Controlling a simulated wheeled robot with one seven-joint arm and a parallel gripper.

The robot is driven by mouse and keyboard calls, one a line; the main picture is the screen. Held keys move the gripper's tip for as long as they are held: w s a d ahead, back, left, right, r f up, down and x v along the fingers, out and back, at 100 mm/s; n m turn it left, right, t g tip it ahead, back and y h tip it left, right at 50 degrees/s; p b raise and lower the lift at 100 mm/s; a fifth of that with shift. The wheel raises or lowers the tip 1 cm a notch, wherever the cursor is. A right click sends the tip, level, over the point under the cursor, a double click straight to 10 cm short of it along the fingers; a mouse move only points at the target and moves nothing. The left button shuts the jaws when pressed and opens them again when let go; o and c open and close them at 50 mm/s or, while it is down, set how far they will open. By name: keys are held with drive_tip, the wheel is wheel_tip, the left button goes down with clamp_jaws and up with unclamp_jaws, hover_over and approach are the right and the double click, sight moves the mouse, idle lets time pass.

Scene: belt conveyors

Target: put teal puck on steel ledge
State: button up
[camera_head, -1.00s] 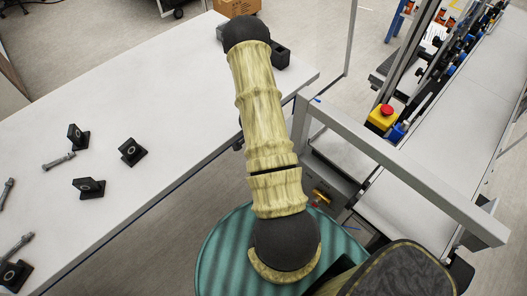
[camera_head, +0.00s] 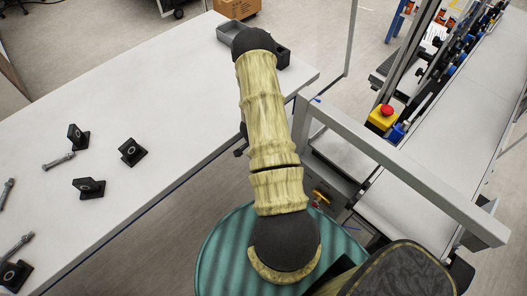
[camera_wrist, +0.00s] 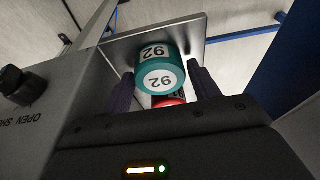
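In the wrist view, the teal puck (camera_wrist: 160,75) has white labels on its side and end face. It lies between the two dark fingers of my gripper (camera_wrist: 162,82), close to both tips. I cannot tell whether the fingers touch it. A flat grey metal plate, seemingly the steel ledge (camera_wrist: 190,32), is behind the puck. Whether puck and plate touch is unclear. In the head view my arm hides the puck, the ledge and most of my gripper.
A red puck (camera_wrist: 169,102) shows partly behind the teal one. A grey box with a black knob (camera_wrist: 22,86) stands close at left. The white table (camera_head: 190,110) holds black brackets (camera_head: 132,152), bolts and a grey tray (camera_head: 231,28). A conveyor (camera_head: 440,150) runs at right.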

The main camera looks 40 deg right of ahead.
drive_tip(key=shift+o, duration=1)
drive_tip(key=shift+w, duration=0.1)
drive_tip(key=shift+s+d+r, duration=0.1)
drive_tip(key=shift+s+r, duration=0.1)
drive_tip(key=v, duration=1.2)
drive_tip(key=shift+p, duration=0.45)
